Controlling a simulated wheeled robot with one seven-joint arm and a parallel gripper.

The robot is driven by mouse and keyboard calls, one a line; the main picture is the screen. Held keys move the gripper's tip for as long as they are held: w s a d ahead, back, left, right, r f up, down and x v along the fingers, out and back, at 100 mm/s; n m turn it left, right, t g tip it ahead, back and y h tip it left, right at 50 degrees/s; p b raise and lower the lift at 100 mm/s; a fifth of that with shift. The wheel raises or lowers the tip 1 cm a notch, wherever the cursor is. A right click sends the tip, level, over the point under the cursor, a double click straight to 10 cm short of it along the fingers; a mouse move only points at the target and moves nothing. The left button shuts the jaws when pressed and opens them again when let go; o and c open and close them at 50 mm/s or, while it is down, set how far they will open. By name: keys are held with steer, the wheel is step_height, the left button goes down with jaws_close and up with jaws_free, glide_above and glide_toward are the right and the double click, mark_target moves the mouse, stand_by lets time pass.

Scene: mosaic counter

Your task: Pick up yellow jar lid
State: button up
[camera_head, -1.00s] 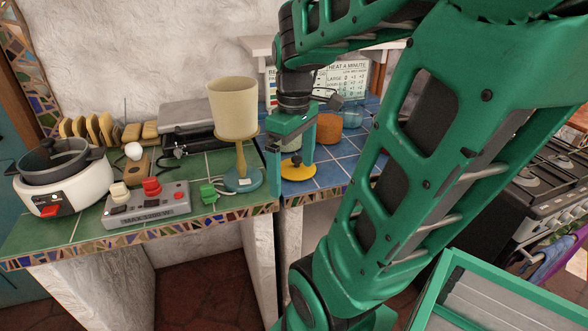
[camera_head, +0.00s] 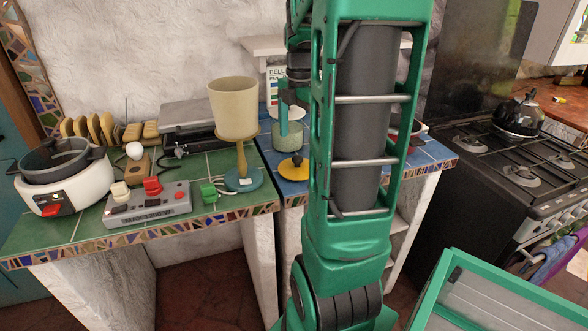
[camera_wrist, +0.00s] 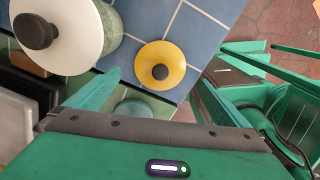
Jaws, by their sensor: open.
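The yellow jar lid (camera_head: 290,172) is a round disc with a black knob. It lies flat on the blue tiles near the counter's front edge, left of my arm. It also shows whole in the wrist view (camera_wrist: 173,54), beyond my fingers. My gripper (camera_head: 291,112) is open and empty, raised above the counter and behind the lid in the head view, partly hidden by my arm. In the wrist view, one green finger shows left of the lid and the other to its lower right. Neither touches it.
A pale green jar (camera_head: 289,140) stands just behind the lid; a white lid with a dark knob (camera_wrist: 72,42) shows in the wrist view. A beige-shaded lamp (camera_head: 234,108) on a teal base stands to the left. A stove (camera_head: 500,165) is at right.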

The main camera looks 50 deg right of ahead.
mark_target(296, 157)
steer(key=shift+w+a+f, duration=0.1)
steer(key=shift+a+f, duration=0.1)
steer(key=shift+f, duration=1.75)
steer(key=shift+a+f, duration=0.15)
steer(key=shift+f, duration=1.75)
steer(key=shift+c, duration=0.6)
steer(key=c, duration=0.8)
